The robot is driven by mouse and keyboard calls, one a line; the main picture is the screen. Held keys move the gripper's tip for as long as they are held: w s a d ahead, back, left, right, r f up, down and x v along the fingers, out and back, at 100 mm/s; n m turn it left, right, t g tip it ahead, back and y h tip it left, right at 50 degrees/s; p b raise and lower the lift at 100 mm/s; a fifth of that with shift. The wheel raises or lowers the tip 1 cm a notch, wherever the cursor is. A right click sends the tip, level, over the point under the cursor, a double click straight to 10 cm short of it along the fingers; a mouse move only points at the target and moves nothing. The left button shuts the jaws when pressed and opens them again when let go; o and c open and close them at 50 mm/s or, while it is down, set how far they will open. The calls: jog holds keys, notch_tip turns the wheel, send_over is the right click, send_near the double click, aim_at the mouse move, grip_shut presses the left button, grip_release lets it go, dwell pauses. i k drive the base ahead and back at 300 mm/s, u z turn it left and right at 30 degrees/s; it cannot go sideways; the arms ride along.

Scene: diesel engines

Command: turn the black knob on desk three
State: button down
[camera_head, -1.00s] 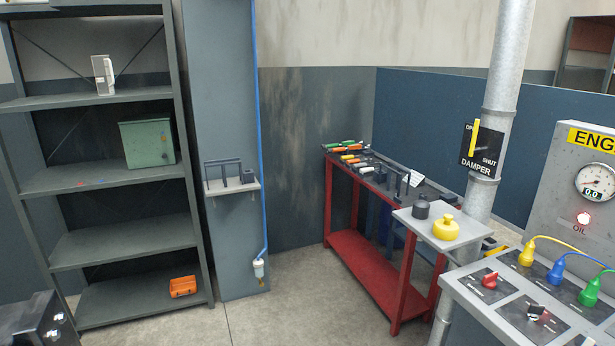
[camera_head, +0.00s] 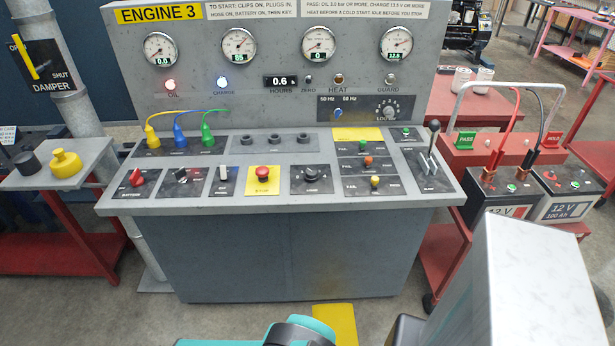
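The desk (camera_head: 300,205) labelled ENGINE 3 stands in front of me, a grey sloped console with an upright gauge panel behind. A black round knob (camera_head: 311,173) sits on a dark plate on the sloped top, right of the red mushroom button (camera_head: 263,173) on its yellow plate. The small markings around the black knob are too small to read. My gripper is not in view; only part of my arm shows at the bottom.
Left on the desk are a red battery switch (camera_head: 137,178), a key switch (camera_head: 181,175) and three coloured plugs. A lever (camera_head: 431,145) rises at the right. A red cart (camera_head: 440,250) with batteries stands right; a side shelf (camera_head: 95,155) with a yellow knob is left.

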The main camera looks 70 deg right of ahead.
aim_at(310, 174)
jog(key=u, duration=0.6)
jog(key=k, duration=0.15)
jog(key=z, duration=2.8)
jog(key=i, duration=0.6)
jog(key=z, duration=0.1)
jog(key=k, duration=0.5)
jog(key=z, duration=0.05)
